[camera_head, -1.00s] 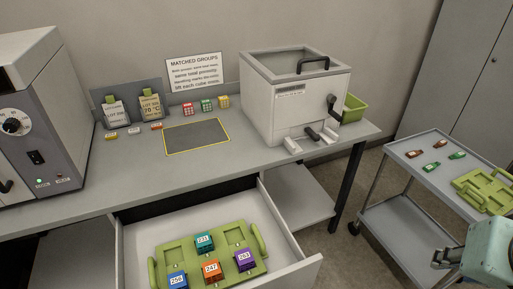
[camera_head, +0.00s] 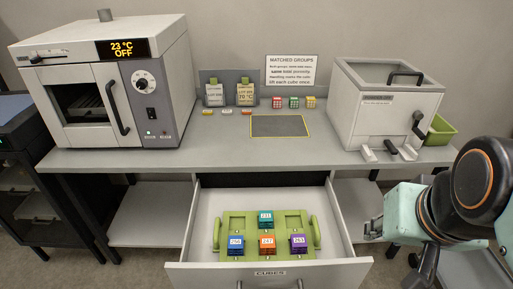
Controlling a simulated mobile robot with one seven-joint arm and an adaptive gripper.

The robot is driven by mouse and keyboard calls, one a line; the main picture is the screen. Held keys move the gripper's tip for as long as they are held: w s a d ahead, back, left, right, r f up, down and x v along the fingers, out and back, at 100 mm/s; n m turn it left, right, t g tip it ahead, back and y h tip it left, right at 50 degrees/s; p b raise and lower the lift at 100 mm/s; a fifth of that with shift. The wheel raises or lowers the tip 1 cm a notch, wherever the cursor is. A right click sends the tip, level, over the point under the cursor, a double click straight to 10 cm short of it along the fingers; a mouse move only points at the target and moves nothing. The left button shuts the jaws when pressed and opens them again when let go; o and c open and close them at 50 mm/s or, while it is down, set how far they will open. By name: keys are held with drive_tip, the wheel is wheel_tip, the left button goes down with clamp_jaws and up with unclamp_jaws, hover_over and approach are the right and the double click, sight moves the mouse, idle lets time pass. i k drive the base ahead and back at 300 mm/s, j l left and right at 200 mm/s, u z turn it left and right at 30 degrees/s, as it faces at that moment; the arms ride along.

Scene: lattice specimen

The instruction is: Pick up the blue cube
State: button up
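The blue cube (camera_head: 235,248) has a white number label. It sits at the front left of a green tray (camera_head: 250,226) inside the open drawer (camera_head: 343,262). An orange cube (camera_head: 267,250) is to its right, a purple cube (camera_head: 298,248) is farther right, and a teal cube (camera_head: 265,221) is behind, all in the tray. My gripper (camera_head: 372,229) is at the right, outside the drawer and well apart from the blue cube. It is small and dark here, and its fingers do not show clearly.
The oven (camera_head: 105,85) stands on the bench (camera_head: 225,146) at the left, and a grey lidded box (camera_head: 385,110) at the right. A yellow-edged dark mat (camera_head: 279,126) lies bare between them. Small sample cubes (camera_head: 293,103) stand behind the mat. The drawer front projects from the bench.

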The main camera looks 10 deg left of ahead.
sight(236, 243)
drive_tip(key=u, duration=1.15)
